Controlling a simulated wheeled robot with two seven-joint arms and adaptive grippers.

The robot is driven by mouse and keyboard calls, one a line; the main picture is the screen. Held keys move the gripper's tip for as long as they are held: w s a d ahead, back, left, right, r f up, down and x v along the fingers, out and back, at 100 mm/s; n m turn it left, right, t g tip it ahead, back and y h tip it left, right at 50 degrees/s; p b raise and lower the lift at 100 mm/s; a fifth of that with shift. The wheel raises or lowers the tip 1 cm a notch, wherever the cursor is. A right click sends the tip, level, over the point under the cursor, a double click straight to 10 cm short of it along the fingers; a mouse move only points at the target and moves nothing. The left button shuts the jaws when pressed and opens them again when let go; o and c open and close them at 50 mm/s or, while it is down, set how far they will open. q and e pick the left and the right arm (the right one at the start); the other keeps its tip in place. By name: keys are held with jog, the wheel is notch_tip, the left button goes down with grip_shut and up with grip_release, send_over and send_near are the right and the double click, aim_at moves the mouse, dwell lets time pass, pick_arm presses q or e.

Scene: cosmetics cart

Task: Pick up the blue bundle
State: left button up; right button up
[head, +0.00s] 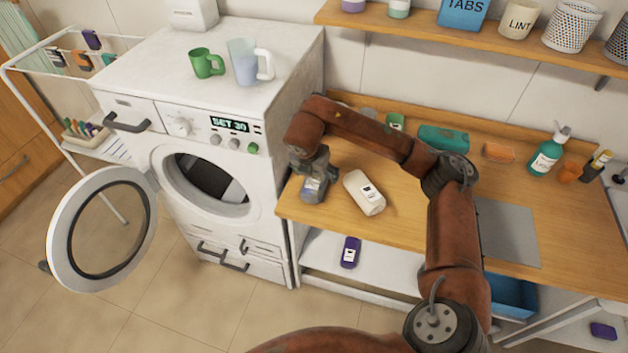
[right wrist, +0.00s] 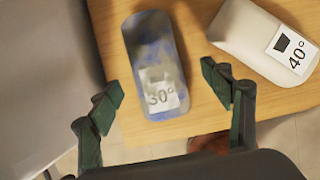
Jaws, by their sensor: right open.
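The blue bundle (head: 313,189) lies on the wooden worktop near its left front corner, close to the washing machine. In the right wrist view the bundle (right wrist: 152,50) is a rounded, mottled blue and grey roll with a white "30°" label. My right gripper (head: 308,170) is right above it and partly covers it in the head view. In the right wrist view my right gripper (right wrist: 163,85) is open, with one finger to each side of the bundle's labelled end. Gaps show between fingers and bundle. My left gripper is out of view.
A cream bundle (head: 364,192) labelled "40°" lies just right; it is near the right finger in the wrist view (right wrist: 262,42). The washing machine (head: 215,150) stands left, its door (head: 62,235) open. A purple bundle (head: 349,252) is on the lower shelf. A teal bundle (head: 443,138) lies farther back.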

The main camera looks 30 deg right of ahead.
aim_at(315, 177)
jog(key=shift+w+f, duration=0.3)
jog(key=shift+f, duration=0.4)
jog(key=x, duration=0.5)
jog(key=shift+w, duration=0.1)
jog(key=shift+r, duration=0.15)
jog(key=shift+c, duration=0.5)
jog(key=c, duration=1.3)
